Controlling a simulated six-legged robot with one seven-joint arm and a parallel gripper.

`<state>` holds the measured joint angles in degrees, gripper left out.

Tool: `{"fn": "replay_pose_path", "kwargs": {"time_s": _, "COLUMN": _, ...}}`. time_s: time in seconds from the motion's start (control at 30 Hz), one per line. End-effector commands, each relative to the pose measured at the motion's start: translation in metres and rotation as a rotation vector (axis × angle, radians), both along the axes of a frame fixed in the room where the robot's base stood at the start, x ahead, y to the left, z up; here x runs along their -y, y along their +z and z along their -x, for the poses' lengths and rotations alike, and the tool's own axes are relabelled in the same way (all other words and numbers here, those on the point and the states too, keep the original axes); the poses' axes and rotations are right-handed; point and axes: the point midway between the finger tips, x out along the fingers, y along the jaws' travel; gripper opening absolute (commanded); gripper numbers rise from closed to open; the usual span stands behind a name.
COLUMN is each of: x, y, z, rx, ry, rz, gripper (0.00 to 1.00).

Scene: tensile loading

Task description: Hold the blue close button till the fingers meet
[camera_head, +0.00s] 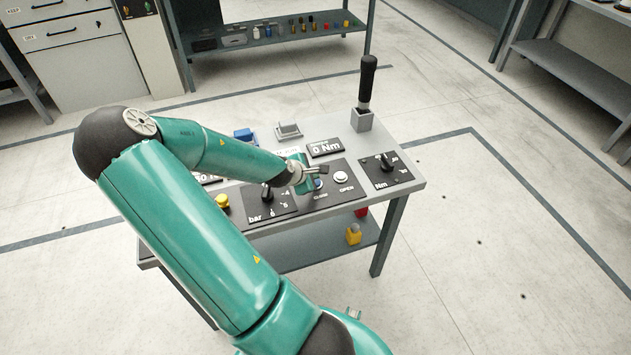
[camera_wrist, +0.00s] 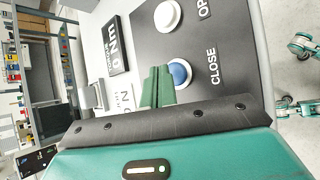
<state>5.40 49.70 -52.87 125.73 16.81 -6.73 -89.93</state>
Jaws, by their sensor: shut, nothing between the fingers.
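The blue close button (camera_wrist: 180,72) sits on a black panel beside the word CLOSE in the wrist view. In the head view the blue button (camera_head: 318,184) shows just beside my gripper (camera_head: 312,172). In the wrist view my gripper (camera_wrist: 158,86) is shut and empty, its green fingers pressed together. Its tips overlap the left edge of the blue button in the picture; I cannot tell whether they touch it. A white open button (camera_wrist: 167,15) sits next to the blue one on the same panel; it also shows in the head view (camera_head: 340,177).
The panel lies on a grey table (camera_head: 405,150). A "0 Nm" display (camera_head: 325,147) stands behind the buttons. A knob (camera_head: 387,162) is to the right, and a black-handled tool (camera_head: 367,85) stands upright at the back right. A yellow button (camera_head: 222,201) is to the left.

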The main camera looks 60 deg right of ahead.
Motion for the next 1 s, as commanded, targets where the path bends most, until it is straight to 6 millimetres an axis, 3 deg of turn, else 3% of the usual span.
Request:
{"fn": "replay_pose_path", "kwargs": {"time_s": 0.43, "x": 0.0, "y": 0.007, "z": -0.001, "rx": 0.001, "ry": 0.001, "rz": 0.002, "gripper": 0.0}}
{"fn": "replay_pose_path", "kwargs": {"time_s": 1.0, "x": 0.0, "y": 0.053, "z": 0.0, "rx": 0.001, "ry": 0.001, "rz": 0.0, "gripper": 0.0}}
